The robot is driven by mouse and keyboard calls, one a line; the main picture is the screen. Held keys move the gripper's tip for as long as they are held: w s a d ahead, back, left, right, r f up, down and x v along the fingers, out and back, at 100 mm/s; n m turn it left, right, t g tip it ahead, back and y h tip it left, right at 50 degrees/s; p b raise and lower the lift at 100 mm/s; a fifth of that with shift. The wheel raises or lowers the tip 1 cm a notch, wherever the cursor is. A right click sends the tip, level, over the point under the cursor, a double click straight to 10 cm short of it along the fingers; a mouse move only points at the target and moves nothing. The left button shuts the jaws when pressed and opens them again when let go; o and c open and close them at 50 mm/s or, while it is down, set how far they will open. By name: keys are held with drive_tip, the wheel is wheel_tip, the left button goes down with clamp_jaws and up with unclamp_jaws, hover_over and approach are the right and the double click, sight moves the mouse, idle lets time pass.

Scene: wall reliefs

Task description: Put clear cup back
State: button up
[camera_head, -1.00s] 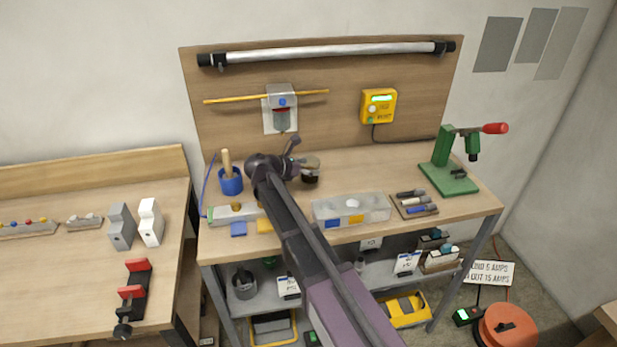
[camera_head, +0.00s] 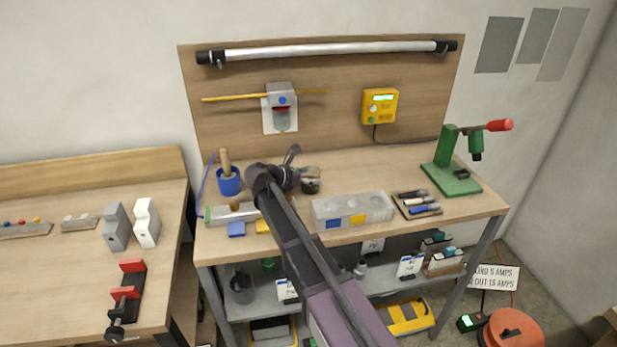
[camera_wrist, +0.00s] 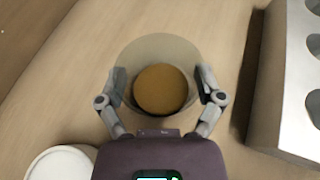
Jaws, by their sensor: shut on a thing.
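The clear cup (camera_wrist: 165,52) is see-through and round, with a brown disc showing inside it, seen from above in the wrist view. My gripper (camera_wrist: 166,88) is shut on it, with one finger on each side. In the head view my gripper (camera_head: 296,178) is over the middle of the workbench, and the cup (camera_head: 311,182) shows just right of it, partly hidden. I cannot tell whether its base touches the bench top.
A pale tray (camera_head: 375,214) with round hollows lies right of my arm; its holed edge (camera_wrist: 295,75) shows in the wrist view. A blue pot (camera_head: 229,184) stands left. A tool tray (camera_head: 432,212) and green press (camera_head: 449,178) are right. A dispenser (camera_head: 281,96) hangs behind.

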drive_tip(key=shift+f, duration=0.15)
drive_tip(key=o, duration=1)
drive_tip(key=shift+c, duration=0.2)
drive_tip(key=shift+r, duration=0.2)
drive_tip(key=shift+s+a+r+p, duration=0.3)
drive_tip(key=shift+s+a+p, duration=0.05)
drive_tip(key=shift+a+p, duration=0.05)
drive_tip(key=p+v, duration=0.3)
drive_tip(key=v, duration=0.6)
drive_tip(key=shift+r, duration=0.1)
drive_tip(key=shift+p+v, duration=0.5)
drive_tip(key=shift+v, duration=0.4)
